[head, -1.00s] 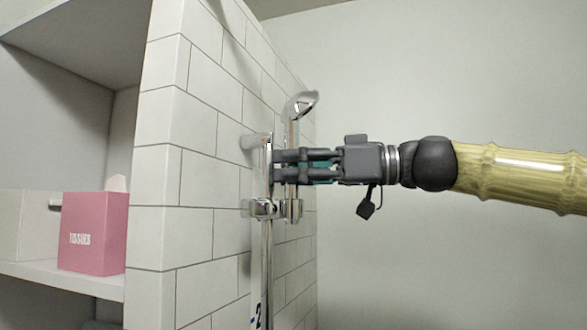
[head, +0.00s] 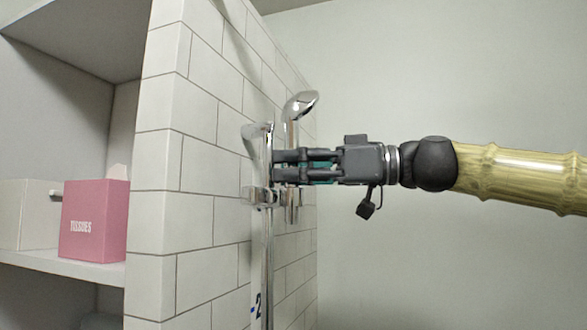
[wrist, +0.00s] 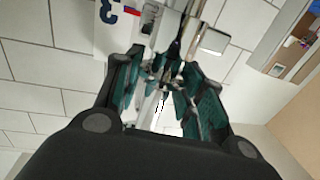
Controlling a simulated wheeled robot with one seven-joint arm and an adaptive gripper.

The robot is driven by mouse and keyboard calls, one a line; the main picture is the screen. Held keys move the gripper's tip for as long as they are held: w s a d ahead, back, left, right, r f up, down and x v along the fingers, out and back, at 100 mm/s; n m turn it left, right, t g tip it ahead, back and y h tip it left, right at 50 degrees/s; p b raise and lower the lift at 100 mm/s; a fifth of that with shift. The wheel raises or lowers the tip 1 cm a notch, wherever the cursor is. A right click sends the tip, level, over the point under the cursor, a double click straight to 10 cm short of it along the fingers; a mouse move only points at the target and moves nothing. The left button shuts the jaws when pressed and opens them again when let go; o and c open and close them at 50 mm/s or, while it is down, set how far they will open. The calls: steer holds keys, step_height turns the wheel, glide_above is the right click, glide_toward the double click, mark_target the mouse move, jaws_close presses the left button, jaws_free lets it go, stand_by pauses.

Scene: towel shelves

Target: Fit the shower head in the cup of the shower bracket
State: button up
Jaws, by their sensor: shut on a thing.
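The chrome shower head (head: 302,103) stands nearly upright in the head view, its face at the top right of its handle. My gripper (head: 282,166) is shut on the handle, and the fingers hide part of it. The chrome shower bracket (head: 259,196) sits on the vertical rail, just below and left of the fingers. Its cup side (head: 292,197) lines up with the lower handle in the head view; I cannot tell how deep the handle sits in it. In the wrist view the fingers close around a bright handle (wrist: 158,105), partly hidden.
The rail (head: 266,255) runs down the white tiled wall (head: 195,200), close to my gripper. A pink tissue box (head: 94,222) stands on a shelf (head: 60,263) at the left.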

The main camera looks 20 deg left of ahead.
steer(key=shift+f+b, duration=0.45)
steer(key=shift+f, duration=0.1)
steer(key=o, duration=1.3)
steer(key=shift+o, duration=0.2)
steer(key=d, duration=0.7)
steer(key=shift+w+d, duration=0.3)
steer(key=shift+w, duration=0.15)
